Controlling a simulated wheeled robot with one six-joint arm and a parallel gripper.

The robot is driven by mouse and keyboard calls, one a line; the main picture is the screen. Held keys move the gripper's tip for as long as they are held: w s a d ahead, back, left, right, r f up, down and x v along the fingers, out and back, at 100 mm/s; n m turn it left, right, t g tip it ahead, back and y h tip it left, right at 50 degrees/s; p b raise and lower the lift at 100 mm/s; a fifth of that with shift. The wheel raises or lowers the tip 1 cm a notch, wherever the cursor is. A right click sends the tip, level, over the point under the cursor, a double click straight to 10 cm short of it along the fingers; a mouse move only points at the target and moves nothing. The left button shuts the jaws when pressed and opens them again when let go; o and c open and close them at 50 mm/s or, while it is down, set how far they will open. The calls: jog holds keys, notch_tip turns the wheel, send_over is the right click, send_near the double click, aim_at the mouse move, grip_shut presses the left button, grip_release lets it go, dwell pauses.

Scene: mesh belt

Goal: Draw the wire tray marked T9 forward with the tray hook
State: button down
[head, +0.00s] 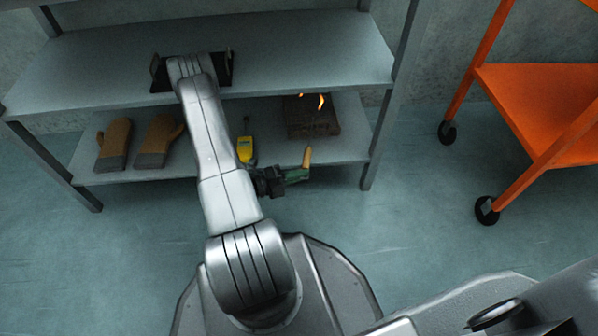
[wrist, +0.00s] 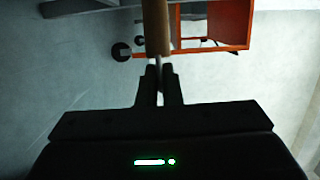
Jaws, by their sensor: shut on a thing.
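My gripper (head: 300,174) is at the right of my arm, just in front of the lower shelf. In the wrist view the two dark fingers (wrist: 158,85) close on a thin light shaft below the wooden handle (wrist: 157,27). The hook's working end does not show in either view. The wire tray marked T9 is not in view, and I can read no T9 mark.
A grey shelf rack (head: 290,50) stands ahead. A black holder (head: 222,72) is on its upper shelf. Tan gloves (head: 114,142), a yellow device (head: 245,150) and a dark brown block (head: 313,122) are on its lower shelf. An orange cart (head: 540,105) stands right, with clear floor between.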

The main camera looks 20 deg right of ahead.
jog(key=shift+s+a, duration=0.95)
jog(key=shift+s, duration=3)
jog(key=shift+w+d, duration=0.2)
jog(key=shift+w, duration=0.7)
jog(key=shift+w+d, duration=0.25)
jog(key=shift+w, duration=0.65)
jog(key=shift+w+d, duration=0.2)
jog(key=shift+w, duration=0.7)
notch_tip(320, 180, up, 8)
jog(key=p, duration=0.5)
jog(key=shift+r+p, duration=0.25)
jog(key=shift+p, duration=0.1)
jog(key=s+a+b, duration=0.1)
jog(key=s+a, duration=0.1)
jog(key=s, duration=0.9)
jog(key=shift+s+a, duration=0.4)
